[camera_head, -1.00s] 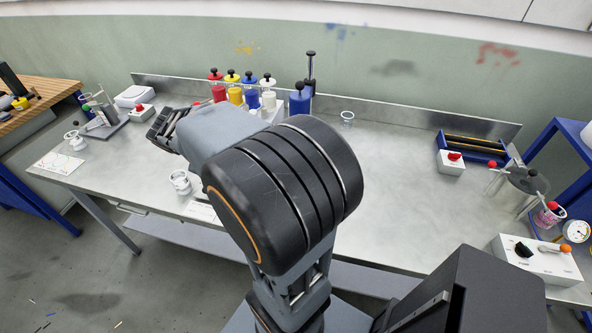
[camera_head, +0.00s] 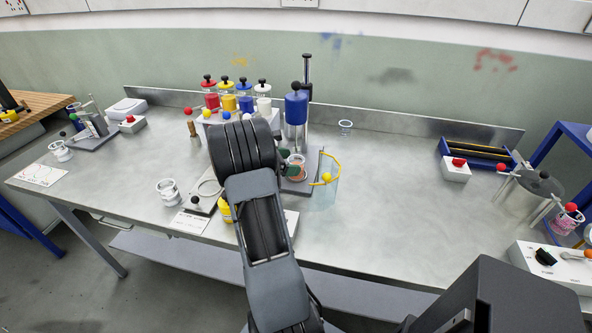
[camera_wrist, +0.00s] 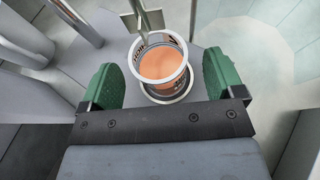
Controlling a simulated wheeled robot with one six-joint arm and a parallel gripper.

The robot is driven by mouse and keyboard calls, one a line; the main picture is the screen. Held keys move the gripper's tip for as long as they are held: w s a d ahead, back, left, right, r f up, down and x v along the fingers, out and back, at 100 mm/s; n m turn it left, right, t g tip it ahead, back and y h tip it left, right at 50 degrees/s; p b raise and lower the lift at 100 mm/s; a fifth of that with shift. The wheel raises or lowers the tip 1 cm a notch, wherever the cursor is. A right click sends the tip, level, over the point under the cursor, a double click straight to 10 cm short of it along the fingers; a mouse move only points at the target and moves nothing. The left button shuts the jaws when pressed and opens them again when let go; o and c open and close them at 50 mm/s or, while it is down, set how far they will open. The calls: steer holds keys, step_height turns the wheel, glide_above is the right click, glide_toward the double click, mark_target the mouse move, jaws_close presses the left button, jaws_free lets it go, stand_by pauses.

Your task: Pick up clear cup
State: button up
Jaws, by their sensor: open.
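A clear cup (camera_head: 296,163) with a white rim and orange contents stands upright under the blue-topped dispenser (camera_head: 296,108). My gripper (camera_wrist: 163,82) is open, with one green finger on each side of the cup and a visible gap on both sides. In the head view its green fingertips (camera_head: 294,167) show beside the cup, and my arm hides much of the area to the left.
A clear bluish guard (camera_head: 322,195) with a yellow handle stands just right of the cup. Metal posts (camera_wrist: 75,18) stand at the left in the wrist view. Other cups stand at left (camera_head: 168,190) and back (camera_head: 345,127). The bench (camera_head: 400,200) right of the guard is clear.

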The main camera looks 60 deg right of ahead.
mark_target(297, 162)
steer(key=shift+x, duration=1.75)
steer(key=shift+w, duration=0.1)
steer(key=c, duration=1.1)
